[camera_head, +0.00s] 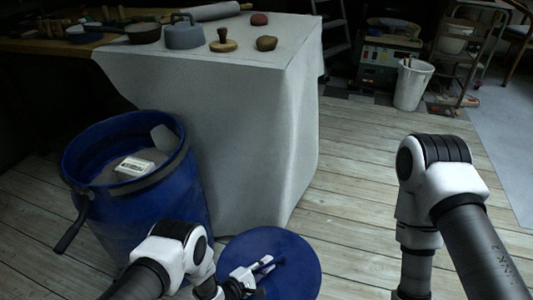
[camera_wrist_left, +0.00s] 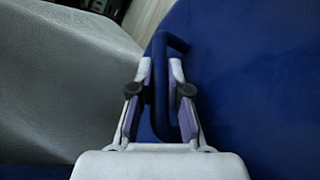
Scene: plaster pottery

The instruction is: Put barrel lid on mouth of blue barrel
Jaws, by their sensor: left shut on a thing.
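The blue barrel (camera_head: 185,200) stands at the left in the head view, its mouth open at the top. Inside it is grey material with a white packet (camera_head: 135,166) on top. The barrel lid (camera_head: 300,270) is a round blue disc to the right of the barrel, lower than its mouth. My left gripper (camera_head: 262,268) is over the lid and shut on its handle. In the left wrist view, the dark blue handle (camera_wrist_left: 161,85) stands between the fingers of the gripper (camera_wrist_left: 161,90). The lid surface (camera_wrist_left: 260,70) fills the right side there. My right gripper is out of view.
A cloth-covered table (camera_head: 255,110) stands behind the barrel and lid, with a kettle-like pot (camera_head: 184,34), a pan and stones on top. A dark lever (camera_head: 72,228) hangs at the barrel's left side. A white bucket (camera_head: 412,84) stands at the back right. The wooden floor between is clear.

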